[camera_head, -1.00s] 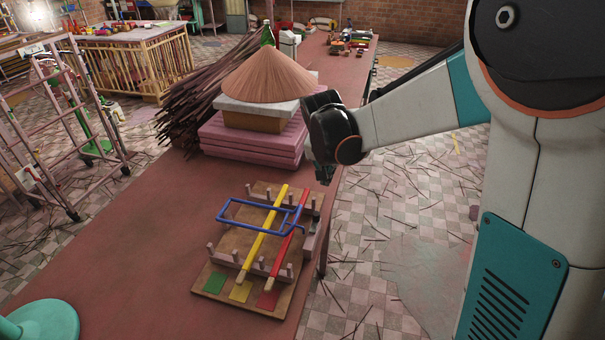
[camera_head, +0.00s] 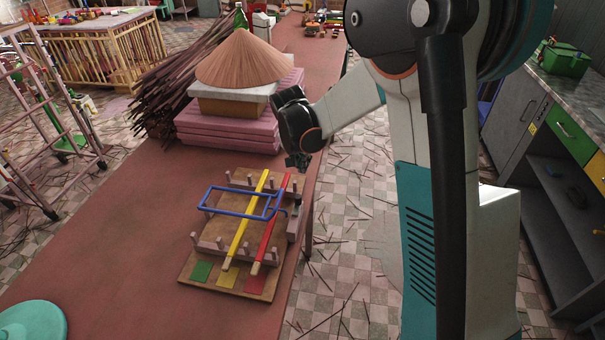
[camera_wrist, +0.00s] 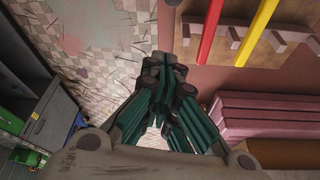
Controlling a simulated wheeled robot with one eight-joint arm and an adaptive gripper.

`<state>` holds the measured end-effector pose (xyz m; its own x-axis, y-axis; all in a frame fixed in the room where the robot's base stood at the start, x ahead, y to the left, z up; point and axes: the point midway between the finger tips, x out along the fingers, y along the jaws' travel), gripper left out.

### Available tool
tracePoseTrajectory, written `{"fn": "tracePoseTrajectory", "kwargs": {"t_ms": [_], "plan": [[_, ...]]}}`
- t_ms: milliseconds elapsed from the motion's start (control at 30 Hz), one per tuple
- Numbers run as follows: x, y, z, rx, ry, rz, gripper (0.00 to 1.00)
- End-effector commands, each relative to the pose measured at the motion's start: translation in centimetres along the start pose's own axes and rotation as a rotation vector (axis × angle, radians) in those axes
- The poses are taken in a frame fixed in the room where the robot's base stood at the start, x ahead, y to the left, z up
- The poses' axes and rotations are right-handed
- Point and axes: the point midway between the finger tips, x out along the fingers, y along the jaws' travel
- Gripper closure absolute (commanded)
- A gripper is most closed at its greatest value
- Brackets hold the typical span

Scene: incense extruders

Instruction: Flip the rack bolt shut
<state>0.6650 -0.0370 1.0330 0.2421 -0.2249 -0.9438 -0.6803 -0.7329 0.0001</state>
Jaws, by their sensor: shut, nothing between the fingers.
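The rack is a wooden board (camera_head: 222,231) on the red table, with short pegs in two rows and green, yellow and red patches at its near edge. A yellow stick (camera_head: 246,222) and a red stick (camera_head: 268,233) lie across it. A blue wire frame (camera_head: 230,213) lies flat over the sticks, its right end near a small dark fitting at the rack's right side. I cannot clearly tell which part is the bolt. My gripper (camera_head: 299,161) is shut and empty, just beyond the rack's far right corner. In the wrist view, my gripper (camera_wrist: 167,68) is apart from both sticks.
Pink slabs (camera_head: 215,136) with a conical straw hat (camera_head: 243,62) on top stand behind the rack, close to my gripper. Dark sticks are piled to their left. A cabinet (camera_head: 560,125) stands at the far right.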

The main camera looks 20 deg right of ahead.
Motion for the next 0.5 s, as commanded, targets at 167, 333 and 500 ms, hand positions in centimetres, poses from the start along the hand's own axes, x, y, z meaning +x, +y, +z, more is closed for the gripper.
{"fn": "tracePoseTrajectory", "kwargs": {"t_ms": [167, 333, 500], "plan": [[3.3, 0.0, 0.0, 0.001, 0.0, 0.0, 1.0], [6.5, 0.0, 0.0, 0.001, 0.0, 0.0, 1.0], [9.4, 0.0, 0.0, 0.001, 0.0, 0.0, 1.0]]}}
